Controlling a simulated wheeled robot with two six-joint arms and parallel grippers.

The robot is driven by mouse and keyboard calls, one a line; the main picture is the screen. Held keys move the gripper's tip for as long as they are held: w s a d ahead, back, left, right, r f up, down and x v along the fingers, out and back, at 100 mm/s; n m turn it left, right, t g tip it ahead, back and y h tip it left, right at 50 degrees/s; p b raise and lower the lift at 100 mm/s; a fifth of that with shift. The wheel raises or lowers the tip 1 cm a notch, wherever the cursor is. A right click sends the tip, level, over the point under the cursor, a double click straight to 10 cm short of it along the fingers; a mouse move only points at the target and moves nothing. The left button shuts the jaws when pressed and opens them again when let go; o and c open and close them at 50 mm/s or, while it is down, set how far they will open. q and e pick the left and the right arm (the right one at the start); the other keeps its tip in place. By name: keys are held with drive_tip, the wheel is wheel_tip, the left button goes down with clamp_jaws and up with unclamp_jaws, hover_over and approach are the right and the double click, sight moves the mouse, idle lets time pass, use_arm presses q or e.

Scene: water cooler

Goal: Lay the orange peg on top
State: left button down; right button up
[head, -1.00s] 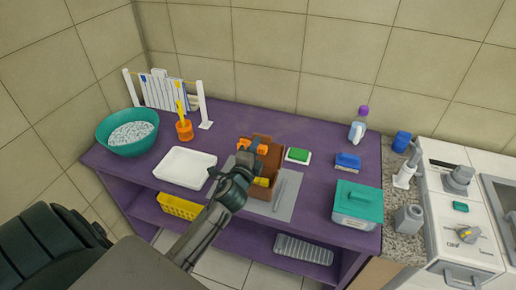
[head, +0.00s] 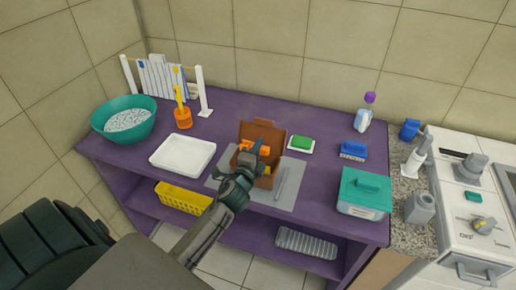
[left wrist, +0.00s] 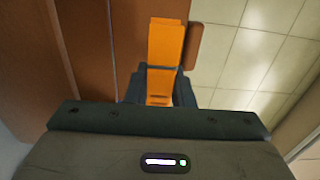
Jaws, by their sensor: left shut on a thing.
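An open brown box (head: 268,130) with its lid raised stands on a grey mat (head: 290,194) in the middle of the purple table. My left gripper (head: 251,160) is over the front of the box and hides part of its inside. It is shut on the orange peg (head: 263,149). In the left wrist view the orange peg (left wrist: 166,42) sticks out beyond the fingers, with brown surfaces beside it. A bit of yellow shows in the box beside the gripper. Whether the peg touches the box is unclear. My right gripper is not in view.
A white tray (head: 160,162) and teal bowl (head: 124,140) stand left. A green sponge on a white dish (head: 298,150), a blue brush (head: 353,154) and a teal-lidded container (head: 362,210) stand right. A thin grey tool (head: 282,183) lies on the mat.

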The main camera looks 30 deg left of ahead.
use_arm(q)
drive_tip(key=shift+f, duration=0.35)
drive_tip(key=c, duration=1.3)
unclamp_jaws()
drive_tip(key=shift+o, duration=0.6)
drive_tip(key=shift+s, duration=0.1)
